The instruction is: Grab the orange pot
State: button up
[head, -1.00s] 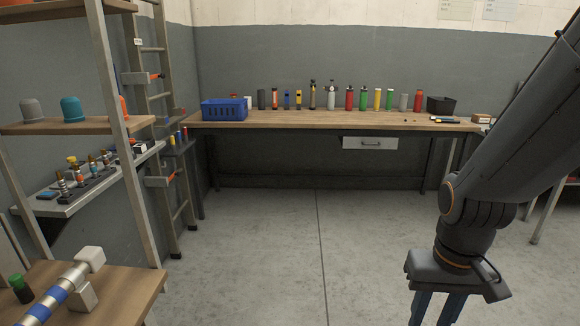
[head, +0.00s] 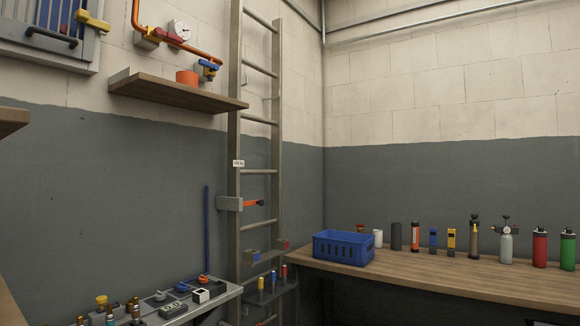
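In the head view an orange pot (head: 187,77), short and round, stands upright on a wooden wall shelf (head: 170,94) at the upper left. It is beside a blue and red valve fitting at the shelf's right part, and the gap between them is hard to judge. My gripper is not in view now, so its state and its distance from the pot do not show.
A tall metal ladder (head: 276,171) stands right of the shelf. Orange piping with a gauge (head: 179,31) runs just above the pot. A blue crate (head: 344,248) and several bottles stand on the workbench (head: 420,272). A lower shelf holds small fittings.

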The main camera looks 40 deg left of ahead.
aim_at(187, 78)
jog(key=u, duration=0.35)
jog(key=i, duration=1.55)
jog(key=u, duration=1.6)
jog(key=i, duration=1.15)
jog(key=u, duration=0.75)
